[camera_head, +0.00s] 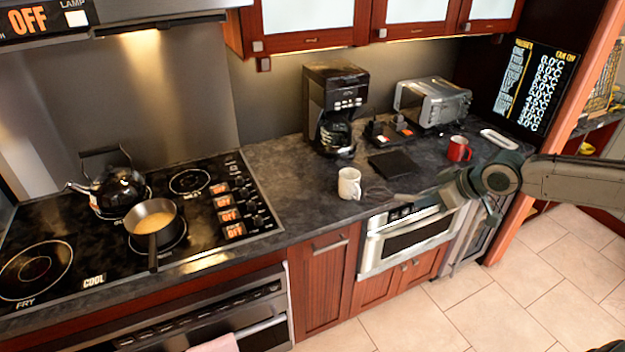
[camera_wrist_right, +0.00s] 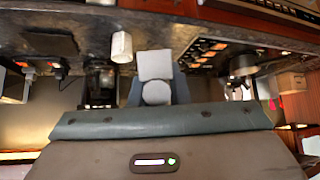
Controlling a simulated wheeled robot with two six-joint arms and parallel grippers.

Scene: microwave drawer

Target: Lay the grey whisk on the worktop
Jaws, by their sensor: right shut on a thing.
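The grey whisk (camera_head: 380,192) shows in the head view as thin pale wires and a handle reaching left from my right gripper (camera_head: 449,188). My right gripper is shut on its handle end, above the front edge of the dark worktop (camera_head: 295,185). The wire end is over the worktop just right of the white mug (camera_head: 349,184); I cannot tell whether it touches the surface. The right wrist view shows the white mug (camera_wrist_right: 121,47) too, but I cannot clearly make out the whisk there. My left gripper is not in view.
A black coffee maker (camera_head: 334,105), a toaster oven (camera_head: 432,102), a red mug (camera_head: 458,149) and a dark flat pad (camera_head: 394,164) stand behind. The hob at left holds a kettle (camera_head: 118,190) and a pan (camera_head: 153,222). Worktop between hob and white mug is clear.

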